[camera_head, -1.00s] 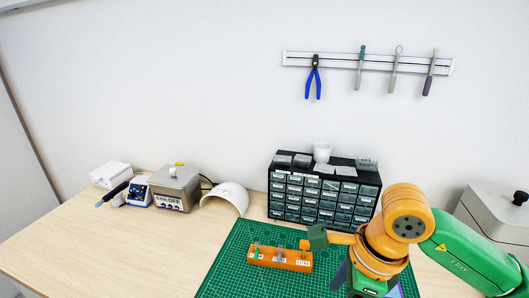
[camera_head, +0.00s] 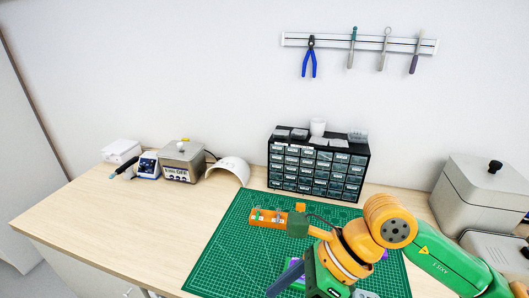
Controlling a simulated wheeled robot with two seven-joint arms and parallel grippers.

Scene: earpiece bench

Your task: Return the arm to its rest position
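My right arm (camera_head: 395,227) comes in from the right, green and orange, over the green cutting mat (camera_head: 222,272). Its gripper end (camera_head: 290,252) is over the mat, in front of an orange rack. Its opening and any held thing cannot be made out. The orange rack (camera_head: 268,222) stands on the mat with small green and grey pieces in it. Purple and grey things lie on the mat, partly hidden under my arm. My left gripper is not in view.
A black drawer cabinet (camera_head: 318,169) stands behind the mat. A white arched cover (camera_head: 230,169), a metal bath (camera_head: 181,163), a blue-fronted unit (camera_head: 148,165) and a white box (camera_head: 121,151) stand at left. A grey lidded box (camera_head: 482,196) is at right. The table's front left is clear.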

